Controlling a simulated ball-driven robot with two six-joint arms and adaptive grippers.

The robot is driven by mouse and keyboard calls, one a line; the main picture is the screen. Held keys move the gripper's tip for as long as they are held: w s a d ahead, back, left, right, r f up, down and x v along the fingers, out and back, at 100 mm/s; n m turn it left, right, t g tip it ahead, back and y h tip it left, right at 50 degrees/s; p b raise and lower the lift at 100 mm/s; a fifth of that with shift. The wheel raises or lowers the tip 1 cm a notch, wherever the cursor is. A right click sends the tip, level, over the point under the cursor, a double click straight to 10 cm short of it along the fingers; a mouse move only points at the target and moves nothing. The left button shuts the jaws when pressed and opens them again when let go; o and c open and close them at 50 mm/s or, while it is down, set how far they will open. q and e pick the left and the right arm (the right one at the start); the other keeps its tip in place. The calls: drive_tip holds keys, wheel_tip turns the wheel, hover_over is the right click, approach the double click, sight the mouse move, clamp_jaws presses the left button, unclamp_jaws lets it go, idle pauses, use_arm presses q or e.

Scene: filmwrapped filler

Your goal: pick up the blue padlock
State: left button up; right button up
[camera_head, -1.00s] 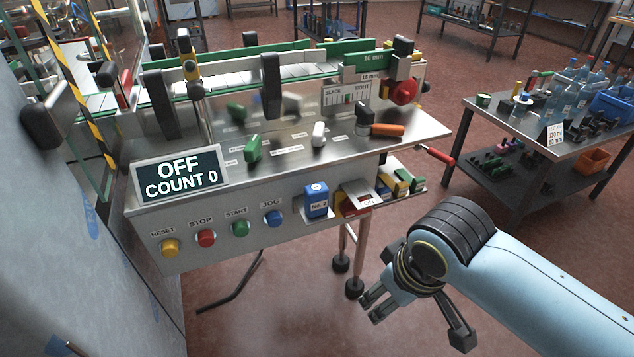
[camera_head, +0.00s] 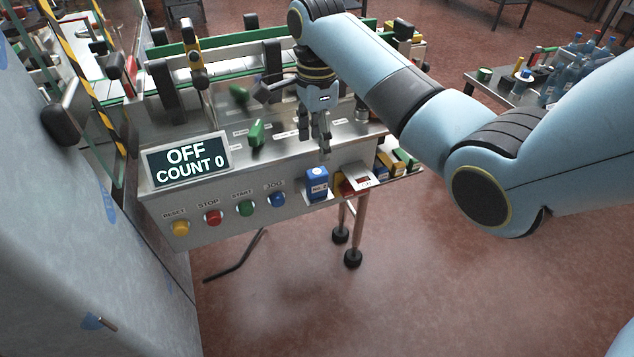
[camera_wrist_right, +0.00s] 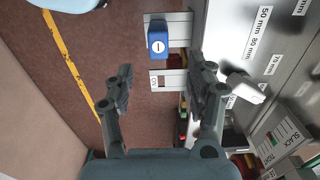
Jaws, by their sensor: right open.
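The blue padlock (camera_head: 317,180) stands on a small metal shelf on the front of the machine, right of the blue JOG button. It carries a white label. In the right wrist view the padlock (camera_wrist_right: 157,40) shows as a blue block beyond the fingertips. My right gripper (camera_head: 323,148) points down over the machine's front edge, above the padlock and apart from it. In the right wrist view its two fingers (camera_wrist_right: 160,78) are spread wide with nothing between them. My left gripper is not in view.
A red and white block (camera_head: 355,183) sits close right of the padlock, with yellow and green blocks (camera_head: 395,162) beyond it. An OFF display (camera_head: 187,160) and a green handle (camera_head: 257,133) are on the machine's left. A table with bottles (camera_head: 515,90) stands at right.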

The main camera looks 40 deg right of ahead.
sight(317, 171)
wheel_tip(317, 171, down, 9)
drive_tip(key=shift+s, duration=0.1)
clamp_jaws()
idle(0.6)
